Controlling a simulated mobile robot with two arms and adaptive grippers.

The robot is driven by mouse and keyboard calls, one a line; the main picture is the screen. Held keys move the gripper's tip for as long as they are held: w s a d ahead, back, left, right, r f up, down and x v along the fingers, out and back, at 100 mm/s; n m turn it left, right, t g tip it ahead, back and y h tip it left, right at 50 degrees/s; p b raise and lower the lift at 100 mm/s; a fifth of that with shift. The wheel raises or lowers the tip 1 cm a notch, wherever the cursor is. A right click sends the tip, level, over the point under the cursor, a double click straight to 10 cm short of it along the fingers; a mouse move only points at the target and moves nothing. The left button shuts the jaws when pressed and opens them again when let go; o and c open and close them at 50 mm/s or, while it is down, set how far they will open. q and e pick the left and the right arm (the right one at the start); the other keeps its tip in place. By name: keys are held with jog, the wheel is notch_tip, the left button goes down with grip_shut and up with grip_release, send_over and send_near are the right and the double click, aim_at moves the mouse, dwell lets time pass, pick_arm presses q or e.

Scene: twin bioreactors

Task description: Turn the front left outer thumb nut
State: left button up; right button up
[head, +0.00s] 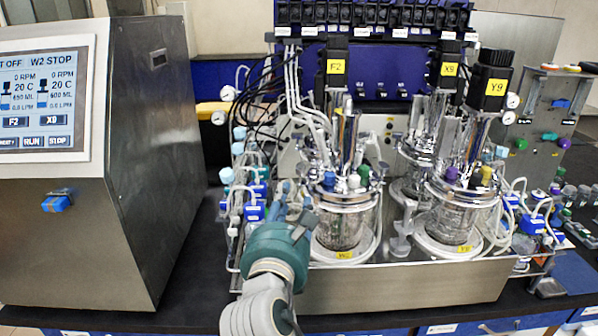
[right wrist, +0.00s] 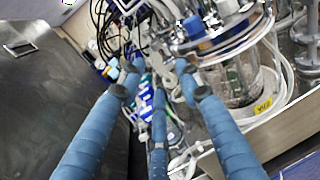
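The front left glass vessel (head: 342,226) with the yellow W2 tag stands in the metal tray, under a shiny steel head plate (head: 345,204). The vessel also shows at the upper right of the right wrist view (right wrist: 236,82). My right gripper (head: 293,192) is at the left side of this vessel, its blue fingers close to the plate's left edge. In the right wrist view its fingers (right wrist: 158,70) are spread apart with nothing clearly between them. I cannot single out the outer thumb nut; the gripper covers part of that side. My left gripper is not in view.
A large steel control cabinet (head: 150,150) with a screen stands at the left. A second front vessel (head: 462,224) is to the right. Tubes and blue-and-white clamps (head: 255,190) crowd the left side beside my gripper. The steel tray front (head: 410,285) borders the dark bench.

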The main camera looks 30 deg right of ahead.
aim_at(299, 172)
jog(key=shift+n, duration=0.4)
jog(key=p+x, duration=0.1)
jog(key=x, duration=0.2)
jog(key=r+x, duration=0.1)
jog(key=x, duration=0.3)
jog(key=r+p+x, duration=0.1)
jog(key=x, duration=0.2)
jog(key=shift+w+d+p, duration=0.3)
jog(key=shift+d+p, duration=0.05)
grip_shut()
